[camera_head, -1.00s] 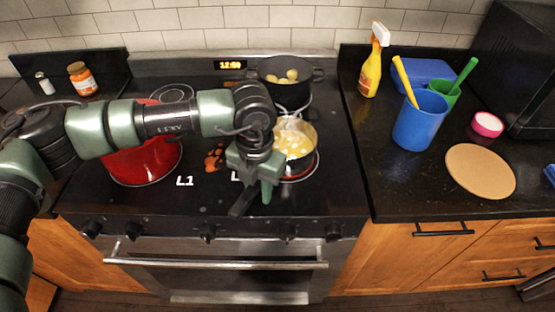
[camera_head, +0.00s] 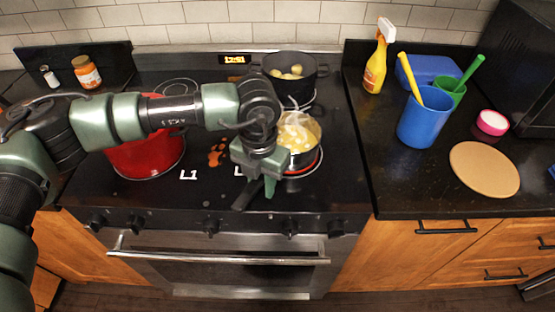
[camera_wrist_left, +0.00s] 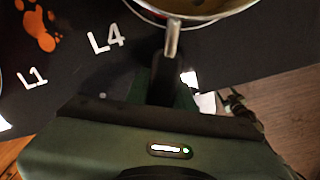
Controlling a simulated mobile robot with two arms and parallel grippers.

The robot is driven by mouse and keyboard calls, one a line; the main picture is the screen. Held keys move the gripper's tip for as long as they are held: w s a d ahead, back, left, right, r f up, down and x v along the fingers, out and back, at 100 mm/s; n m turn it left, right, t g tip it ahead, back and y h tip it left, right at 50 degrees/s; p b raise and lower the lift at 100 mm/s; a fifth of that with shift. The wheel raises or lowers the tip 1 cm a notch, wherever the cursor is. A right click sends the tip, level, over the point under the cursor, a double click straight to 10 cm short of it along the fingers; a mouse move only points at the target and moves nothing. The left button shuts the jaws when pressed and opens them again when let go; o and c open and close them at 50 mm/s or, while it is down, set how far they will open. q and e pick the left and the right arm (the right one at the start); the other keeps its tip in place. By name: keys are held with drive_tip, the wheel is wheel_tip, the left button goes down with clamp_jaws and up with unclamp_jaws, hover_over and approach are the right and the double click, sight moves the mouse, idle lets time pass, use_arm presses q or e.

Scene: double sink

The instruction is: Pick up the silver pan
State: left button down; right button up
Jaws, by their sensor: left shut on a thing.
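The silver pan (camera_head: 306,159) holds yellow chunks of food and steams at the front right burner of the stove. In the left wrist view, part of the pan (camera_wrist_left: 205,14) shows at the top edge, and its thin metal handle (camera_wrist_left: 172,38) runs down toward my gripper. My left gripper (camera_head: 258,188) is at the pan's near left side, shut on the handle. The arm hides the handle in the head view. I cannot tell whether the pan is clear of the burner. My right gripper is not in view.
A red pot (camera_head: 146,154) stands left, behind my arm. A black pot (camera_head: 289,75) stands behind the silver pan. On the right counter are a spray bottle (camera_head: 376,62), a blue cup (camera_head: 424,122) and a round tan board (camera_head: 485,169). The stove's front edge is clear.

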use_arm(q)
drive_tip(key=shift+r, duration=0.1)
wheel_tip(320, 180, up, 20)
drive_tip(key=b, duration=0.3)
drive_tip(key=shift+f+b, duration=0.3)
drive_tip(key=shift+b, duration=0.15)
